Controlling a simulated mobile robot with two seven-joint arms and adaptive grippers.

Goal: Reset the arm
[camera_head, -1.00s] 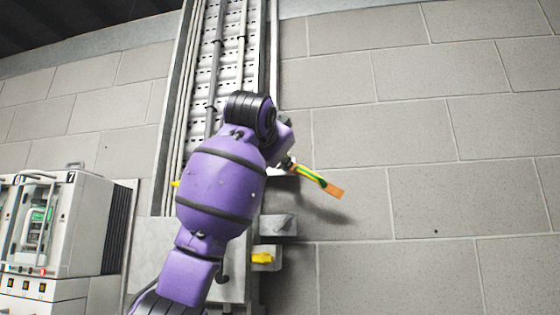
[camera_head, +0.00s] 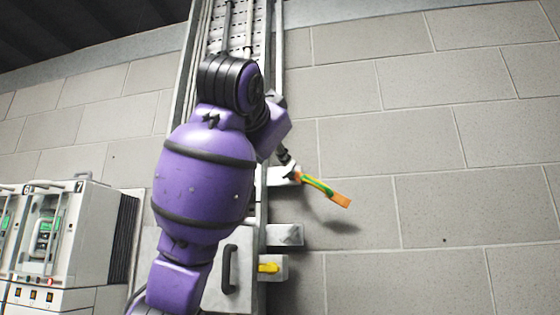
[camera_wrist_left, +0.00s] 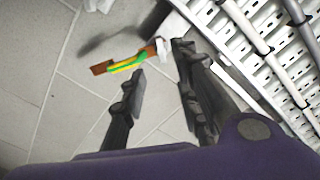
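My left arm's purple links fill the middle of the head view and hide most of the left gripper (camera_head: 284,156). In the left wrist view the left gripper (camera_wrist_left: 160,66) has its two dark fingers apart with nothing between them. An orange strip with a green and yellow part (camera_head: 325,190) sticks out from the wall by a pale bracket, just below and right of the gripper. It also shows in the left wrist view (camera_wrist_left: 122,64), beyond the fingertips and apparently apart from them. My right gripper is not in view.
A vertical cable tray (camera_head: 238,30) runs up the block wall behind my arm. A grey box with a dark handle (camera_head: 230,270) and a yellow-marked block (camera_head: 268,268) are below. White drive cabinets (camera_head: 75,230) stand at left. The wall at right (camera_head: 450,150) is clear.

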